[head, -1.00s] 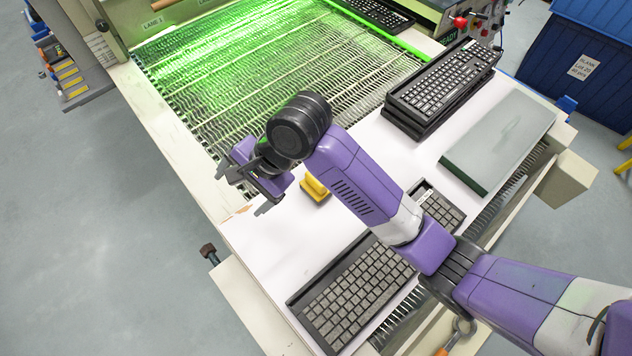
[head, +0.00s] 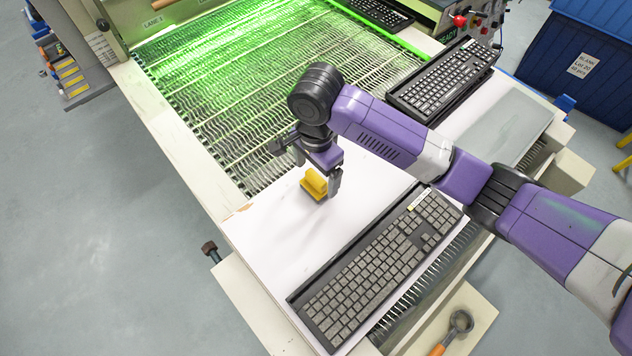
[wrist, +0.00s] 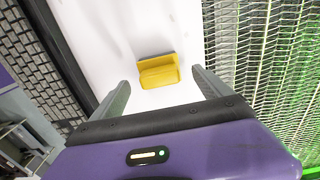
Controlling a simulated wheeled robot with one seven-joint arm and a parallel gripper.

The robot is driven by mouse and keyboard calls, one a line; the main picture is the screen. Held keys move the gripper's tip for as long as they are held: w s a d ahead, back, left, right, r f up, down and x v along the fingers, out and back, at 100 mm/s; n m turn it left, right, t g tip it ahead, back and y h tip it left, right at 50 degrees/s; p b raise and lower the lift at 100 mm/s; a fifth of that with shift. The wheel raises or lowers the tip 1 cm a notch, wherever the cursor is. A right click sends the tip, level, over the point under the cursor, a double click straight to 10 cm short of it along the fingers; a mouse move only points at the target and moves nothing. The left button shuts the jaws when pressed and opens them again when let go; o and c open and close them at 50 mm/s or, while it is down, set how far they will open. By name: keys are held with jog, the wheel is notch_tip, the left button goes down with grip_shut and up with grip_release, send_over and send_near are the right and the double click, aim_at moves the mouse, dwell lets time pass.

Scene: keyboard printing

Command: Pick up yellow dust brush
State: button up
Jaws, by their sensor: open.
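The yellow dust brush (head: 313,183) lies on the white board (head: 270,225), close to the edge of the green-lit wire mesh. In the wrist view the brush (wrist: 158,70) lies ahead of the fingertips, roughly midway between them. My gripper (head: 318,178) points down over the brush in the head view, with one finger at its right side. The brush's bristles cannot be made out.
A black keyboard (head: 380,270) lies right of the brush on the board. Stacked keyboards (head: 445,78) and a grey-green flat block (head: 510,125) stand farther back right. The wire mesh (head: 260,100) lies behind and left.

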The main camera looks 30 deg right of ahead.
aim_at(316, 176)
jog(key=shift+f, duration=1.3)
jog(key=c, duration=1.7)
jog(key=shift+o, duration=0.2)
jog(key=shift+r, duration=0.15)
notch_tip(316, 176, up, 20)
jog(key=p, duration=0.3)
